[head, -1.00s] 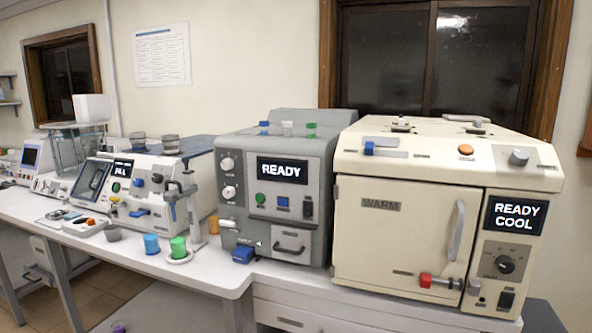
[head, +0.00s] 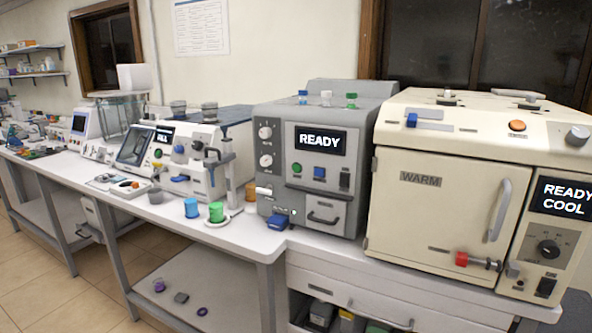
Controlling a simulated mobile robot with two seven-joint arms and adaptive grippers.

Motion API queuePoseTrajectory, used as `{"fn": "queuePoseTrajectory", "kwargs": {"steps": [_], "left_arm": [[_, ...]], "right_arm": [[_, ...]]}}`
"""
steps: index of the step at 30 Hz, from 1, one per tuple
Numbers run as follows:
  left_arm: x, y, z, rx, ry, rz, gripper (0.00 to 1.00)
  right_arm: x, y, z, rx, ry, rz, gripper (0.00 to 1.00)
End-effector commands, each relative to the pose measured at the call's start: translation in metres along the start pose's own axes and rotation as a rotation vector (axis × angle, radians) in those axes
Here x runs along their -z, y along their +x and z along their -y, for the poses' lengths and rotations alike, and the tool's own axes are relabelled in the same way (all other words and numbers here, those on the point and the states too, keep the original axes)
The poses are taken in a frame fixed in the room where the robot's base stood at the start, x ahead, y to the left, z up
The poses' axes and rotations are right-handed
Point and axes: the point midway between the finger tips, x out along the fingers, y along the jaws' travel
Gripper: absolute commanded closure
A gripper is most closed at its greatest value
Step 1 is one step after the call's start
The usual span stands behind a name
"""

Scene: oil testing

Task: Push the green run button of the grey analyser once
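The grey analyser (head: 268,180) stands on the bench in the middle of the head view, left of the cream oven. Its dark screen (head: 319,140) reads READY. Nothing touches the green button. Neither of my grippers shows in the head view.
The cream oven (head: 415,215) stands to the right, its door closed, with a red-tipped latch (head: 462,259). Blue (head: 191,208) and green (head: 216,212) cups stand near the bench's front edge. The floor (head: 60,272) in front is clear.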

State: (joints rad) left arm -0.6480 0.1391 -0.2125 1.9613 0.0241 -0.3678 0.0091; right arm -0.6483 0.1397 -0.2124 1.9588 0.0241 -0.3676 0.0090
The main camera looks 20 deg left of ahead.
Motion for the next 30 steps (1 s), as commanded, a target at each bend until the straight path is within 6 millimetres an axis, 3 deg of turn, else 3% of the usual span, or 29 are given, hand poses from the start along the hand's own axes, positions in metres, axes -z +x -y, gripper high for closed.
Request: {"fn": "queuePoseTrajectory", "kwargs": {"steps": [4, 9, 30], "left_arm": [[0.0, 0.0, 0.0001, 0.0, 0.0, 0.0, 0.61], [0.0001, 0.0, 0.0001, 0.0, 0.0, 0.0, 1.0], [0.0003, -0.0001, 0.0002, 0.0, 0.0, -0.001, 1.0]], "right_arm": [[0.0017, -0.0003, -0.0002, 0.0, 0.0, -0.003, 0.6], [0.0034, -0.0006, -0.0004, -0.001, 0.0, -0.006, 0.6], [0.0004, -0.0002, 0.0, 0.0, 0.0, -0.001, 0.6]]}}
